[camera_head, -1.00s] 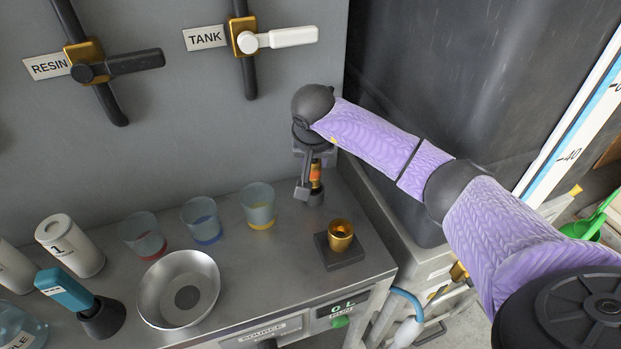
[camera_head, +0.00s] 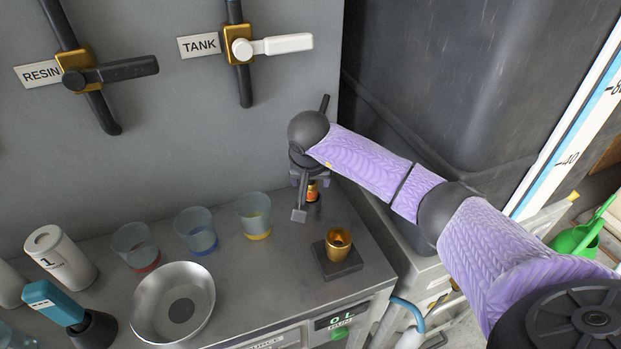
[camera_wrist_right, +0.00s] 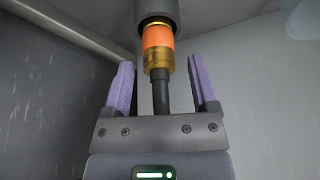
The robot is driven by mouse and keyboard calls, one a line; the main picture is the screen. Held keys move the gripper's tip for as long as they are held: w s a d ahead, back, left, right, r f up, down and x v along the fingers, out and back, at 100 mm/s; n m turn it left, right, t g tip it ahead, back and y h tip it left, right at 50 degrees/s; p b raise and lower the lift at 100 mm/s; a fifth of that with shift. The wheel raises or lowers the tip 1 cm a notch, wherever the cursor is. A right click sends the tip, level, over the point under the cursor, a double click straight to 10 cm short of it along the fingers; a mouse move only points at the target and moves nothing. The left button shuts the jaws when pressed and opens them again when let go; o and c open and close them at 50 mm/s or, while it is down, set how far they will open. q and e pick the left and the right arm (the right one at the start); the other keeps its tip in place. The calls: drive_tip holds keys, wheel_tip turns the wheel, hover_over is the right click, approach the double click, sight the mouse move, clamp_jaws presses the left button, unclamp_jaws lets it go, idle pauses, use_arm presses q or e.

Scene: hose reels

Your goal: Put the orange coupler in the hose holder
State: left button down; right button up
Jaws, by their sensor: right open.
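The orange coupler (camera_wrist_right: 158,38) has an orange band and a gold collar, with a black hose or stem on its gold side. Its other end sits in a dark grey cylinder (camera_wrist_right: 157,12), which looks like the hose holder. In the head view the coupler (camera_head: 312,190) stands at the back right of the bench, partly hidden by my right gripper (camera_head: 308,200). In the right wrist view my right gripper (camera_wrist_right: 160,85) is open, its purple fingers on either side of the stem with gaps showing. My left gripper is not in view.
A gold cup on a dark square base (camera_head: 345,266) stands in front of the coupler. Glass beakers (camera_head: 254,215), a steel bowl (camera_head: 172,302) and a white canister (camera_head: 62,257) stand to the left. A wall panel rises behind the bench; a dark tank (camera_head: 430,90) is at right.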

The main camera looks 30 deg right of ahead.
use_arm(q)
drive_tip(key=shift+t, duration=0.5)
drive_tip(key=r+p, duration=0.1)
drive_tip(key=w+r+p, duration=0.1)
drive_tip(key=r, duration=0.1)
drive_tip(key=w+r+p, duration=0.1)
drive_tip(key=p, duration=0.1)
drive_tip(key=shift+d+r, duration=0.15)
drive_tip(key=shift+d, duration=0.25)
use_arm(e)
drive_tip(key=v, duration=1.2)
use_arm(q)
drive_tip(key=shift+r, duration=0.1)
